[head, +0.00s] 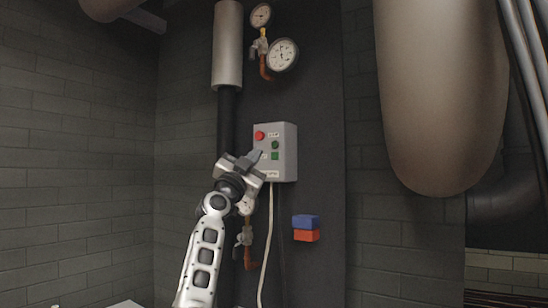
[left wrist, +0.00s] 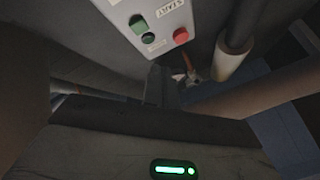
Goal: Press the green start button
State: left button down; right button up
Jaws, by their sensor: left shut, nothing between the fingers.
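A grey control box (head: 288,150) hangs on the dark wall panel. My right gripper is out of view.
A vertical pipe (head: 227,50) runs left of the box, with gauges (head: 282,55) above. A pale cable (head: 270,225) hangs from the box. A blue and orange block (head: 306,222) is on the panel below right. A large tank (head: 440,90) bulges at the right.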

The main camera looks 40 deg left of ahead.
aim_at(275, 156)
pick_arm(q)
jog(key=w+b, duration=0.1)
jog(key=w, duration=0.1)
jog(key=w+b, duration=0.2)
jog(key=shift+w+a, duration=0.2)
jog(key=shift+w, duration=0.05)
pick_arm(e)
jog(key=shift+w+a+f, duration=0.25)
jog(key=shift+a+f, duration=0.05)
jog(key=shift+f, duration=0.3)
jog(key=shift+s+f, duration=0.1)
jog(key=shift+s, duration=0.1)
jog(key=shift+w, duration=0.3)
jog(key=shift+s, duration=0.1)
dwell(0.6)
pick_arm(q)
jog(key=shift+w, duration=0.15)
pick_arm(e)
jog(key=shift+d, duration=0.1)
pick_arm(q)
jog(key=shift+w, duration=0.35)
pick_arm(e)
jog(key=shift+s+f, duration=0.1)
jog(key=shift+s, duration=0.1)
